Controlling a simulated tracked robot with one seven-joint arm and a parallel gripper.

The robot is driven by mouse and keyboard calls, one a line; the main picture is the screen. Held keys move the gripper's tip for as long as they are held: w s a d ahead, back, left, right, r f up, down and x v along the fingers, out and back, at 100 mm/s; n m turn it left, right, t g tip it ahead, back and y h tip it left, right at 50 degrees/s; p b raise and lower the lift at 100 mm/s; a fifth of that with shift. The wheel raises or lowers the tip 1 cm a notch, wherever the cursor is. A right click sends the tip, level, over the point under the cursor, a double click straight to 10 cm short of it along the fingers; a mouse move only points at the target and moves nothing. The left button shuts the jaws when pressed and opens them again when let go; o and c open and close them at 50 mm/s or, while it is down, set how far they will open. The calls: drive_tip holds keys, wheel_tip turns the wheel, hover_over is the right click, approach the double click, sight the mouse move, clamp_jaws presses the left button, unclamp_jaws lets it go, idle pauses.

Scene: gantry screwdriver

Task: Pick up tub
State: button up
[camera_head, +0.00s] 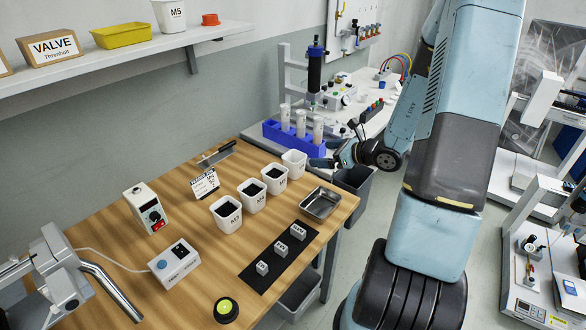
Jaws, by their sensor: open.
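Several white square tubs with dark contents and small labels stand in a diagonal row on the wooden table: a near tub (228,223), a second tub (251,205), a third tub (274,186) and a far tub (293,170). The far tub's inside looks lighter. Another white tub (171,17), marked M5, stands on the wall shelf. My gripper (322,162) is open, just right of the far tub near the table's back right corner. It appears apart from the tub. Its fingers are small and partly lost against the dark bin behind.
A metal tray (320,204) lies right of the tubs. A black mat (278,260) with small labelled blocks is in front. A blue rack (294,138) with white cylinders stands behind the far tub.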

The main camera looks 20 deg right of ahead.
drive_tip(key=d+f+m, duration=0.2)
approach(288, 157)
drive_tip(key=shift+t+h, duration=0.3)
drive_tip(key=shift+h, duration=0.1)
drive_tip(key=shift+s+a+x, duration=0.1)
drive_tip(key=shift+a+x, duration=0.1)
drive_tip(key=shift+x, duration=1.05)
drive_tip(key=shift+s+a+x, duration=0.15)
drive_tip(key=shift+x, duration=1.1)
drive_tip(key=shift+r, duration=0.1)
drive_tip(key=shift+c, duration=0.2)
drive_tip(key=c, duration=1.2)
